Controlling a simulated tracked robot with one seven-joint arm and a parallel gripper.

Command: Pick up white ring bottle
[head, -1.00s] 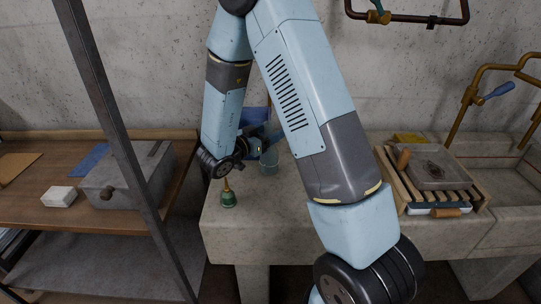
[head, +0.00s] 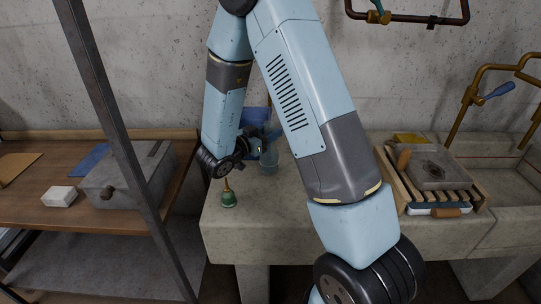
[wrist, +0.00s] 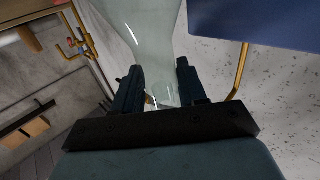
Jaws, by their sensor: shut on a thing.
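A clear, pale glass bottle (wrist: 145,30) fills the upper middle of the wrist view. Its narrow part lies between the dark fingers of my gripper (wrist: 163,80), which are shut on it. No white ring can be made out clearly on it. In the head view the pale glass (head: 269,163) shows just right of my gripper (head: 256,145), over the stone worktop (head: 285,220). Part of my arm hides the area around it, and I cannot tell whether its base touches the worktop.
A small green bottle with a brownish neck (head: 228,198) stands near the worktop's front left. A blue panel (wrist: 255,22) and a brass rod (wrist: 239,75) are close beside the held glass. A grey box (head: 130,178) sits on the left bench; a wooden rack (head: 478,196) stands right.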

